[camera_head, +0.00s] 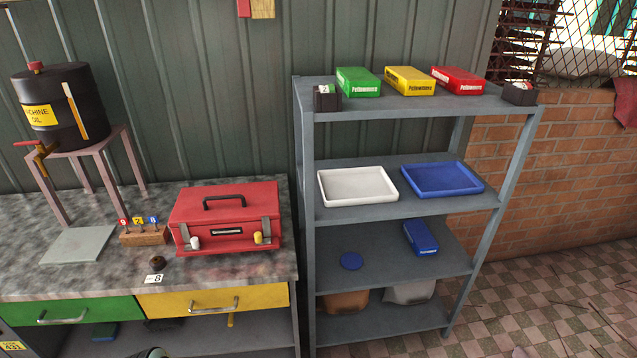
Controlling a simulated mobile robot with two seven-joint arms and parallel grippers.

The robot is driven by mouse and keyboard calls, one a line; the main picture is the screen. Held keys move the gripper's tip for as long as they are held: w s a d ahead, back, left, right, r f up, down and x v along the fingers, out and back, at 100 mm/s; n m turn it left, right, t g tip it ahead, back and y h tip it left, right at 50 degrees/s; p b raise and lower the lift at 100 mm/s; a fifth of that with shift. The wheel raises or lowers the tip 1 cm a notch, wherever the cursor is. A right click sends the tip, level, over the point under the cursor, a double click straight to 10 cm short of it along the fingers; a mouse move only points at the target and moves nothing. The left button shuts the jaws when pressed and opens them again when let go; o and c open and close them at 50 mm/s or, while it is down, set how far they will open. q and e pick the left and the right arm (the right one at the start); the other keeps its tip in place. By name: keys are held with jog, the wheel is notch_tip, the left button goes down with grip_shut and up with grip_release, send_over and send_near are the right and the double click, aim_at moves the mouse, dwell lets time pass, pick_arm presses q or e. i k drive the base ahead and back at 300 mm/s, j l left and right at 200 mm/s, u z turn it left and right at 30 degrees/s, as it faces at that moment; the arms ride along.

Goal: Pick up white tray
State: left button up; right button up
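The white tray (357,186) is a shallow rectangular tray. It lies flat and looks empty on the second shelf from the top of the grey metal rack (390,217), at the left side of that shelf. A blue tray (442,178) of similar shape lies just to its right. No gripper can be made out in the head view, and nothing is touching the white tray. Small parts are cut off at the bottom edge and are too little shown to identify.
Green (358,82), yellow (410,81) and red (458,80) boxes stand on the rack's top shelf. A workbench (90,265) with a red toolbox (226,217) stands left. Tiled floor (560,300) is open at right.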

aim_at(368, 185)
jog(key=i+l+u, duration=0.1)
jog(key=l+u, duration=0.2)
jog(key=i+l+u, duration=0.1)
jog(key=l+u, duration=0.55)
jog(key=i+j, duration=0.05)
